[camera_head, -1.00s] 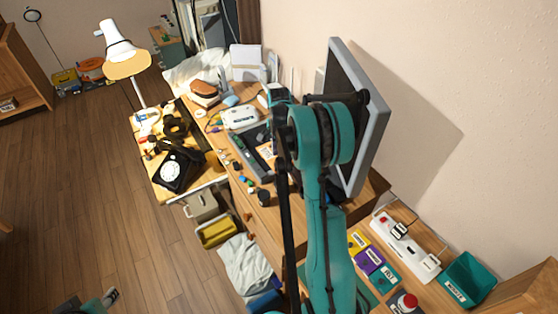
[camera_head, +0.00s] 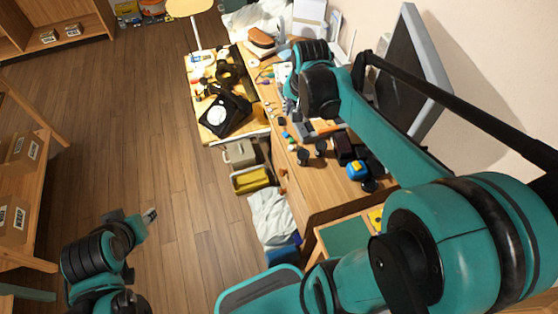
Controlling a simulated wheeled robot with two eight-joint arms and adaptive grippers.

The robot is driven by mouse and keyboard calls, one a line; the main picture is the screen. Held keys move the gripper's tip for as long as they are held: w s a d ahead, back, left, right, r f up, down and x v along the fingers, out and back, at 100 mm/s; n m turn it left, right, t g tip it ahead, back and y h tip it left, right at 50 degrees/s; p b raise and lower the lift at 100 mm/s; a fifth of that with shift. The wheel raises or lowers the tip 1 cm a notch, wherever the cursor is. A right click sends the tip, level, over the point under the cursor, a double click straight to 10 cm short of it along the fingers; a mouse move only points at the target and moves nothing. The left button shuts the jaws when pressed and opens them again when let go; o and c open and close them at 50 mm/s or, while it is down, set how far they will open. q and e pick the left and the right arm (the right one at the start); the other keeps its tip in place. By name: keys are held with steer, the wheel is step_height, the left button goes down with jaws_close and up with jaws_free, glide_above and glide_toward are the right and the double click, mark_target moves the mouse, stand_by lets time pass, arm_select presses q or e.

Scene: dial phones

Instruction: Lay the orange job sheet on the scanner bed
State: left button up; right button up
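A small patch of orange (camera_head: 333,126), likely the orange job sheet, shows at the edge of a dark grey flat device on the desk, just below my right wrist. The device, which may be the scanner (camera_head: 312,136), is mostly covered by my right arm, so I cannot tell how the sheet lies. My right arm reaches across the desk, and its fingers are hidden under the wrist or too unclear to read. My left gripper (camera_head: 149,216) hangs over the floor at lower left, away from the desk; its finger opening is too small to tell.
A monitor (camera_head: 408,75) stands at the right of the desk (camera_head: 330,185). Small dark and blue items lie on the desk front. Shelves (camera_head: 35,165) stand at far left; the wooden floor (camera_head: 165,150) between is clear.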

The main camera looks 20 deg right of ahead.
steer(key=s+a+f+n+t+y, duration=0.1)
steer(key=s+a+n+t, duration=0.2)
steer(key=s+a+n, duration=0.6)
steer(key=s+a, duration=0.2)
steer(key=s, duration=0.1)
steer(key=shift+s+a+f+n+t, duration=0.3)
steer(key=shift+n+t, duration=0.1)
steer(key=shift+f, duration=0.1)
step_height(320, 180, down, 2)
steer(key=b, duration=0.2)
steer(key=shift+f+b, duration=0.2)
steer(key=shift+b, duration=0.15)
steer(key=shift+c, duration=0.3)
